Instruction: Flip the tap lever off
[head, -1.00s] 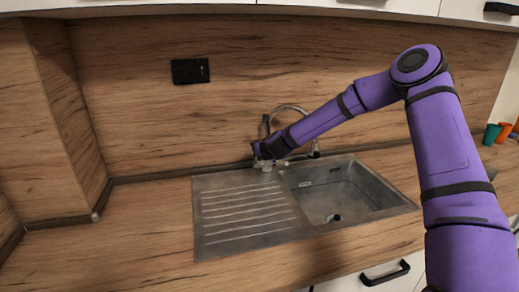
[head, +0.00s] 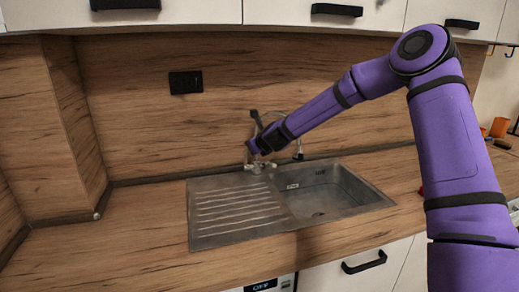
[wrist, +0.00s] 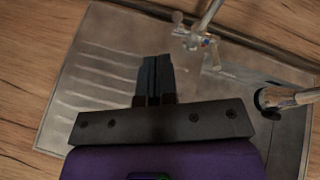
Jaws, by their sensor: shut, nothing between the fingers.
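The metal tap (head: 257,167) stands at the back edge of the sink, partly hidden by my gripper in the head view. In the wrist view, the tap body (wrist: 193,40) has small red and blue marks, with a round-ended stub beside it. I cannot tell for sure which part is the lever. The spout's end (wrist: 290,98) shows at the right of the wrist view. My gripper (wrist: 155,62) is shut and empty. It is over the ribbed drainer, apart from the tap body in the wrist view. In the head view, my gripper (head: 250,147) overlaps the tap.
The steel sink (head: 240,232) has a ribbed drainer on the left and a basin on the right. A wooden splashback (head: 215,120) with a black socket (head: 186,82) stands behind. Orange cups (head: 499,127) are at the far right. The counter left of the sink is clear.

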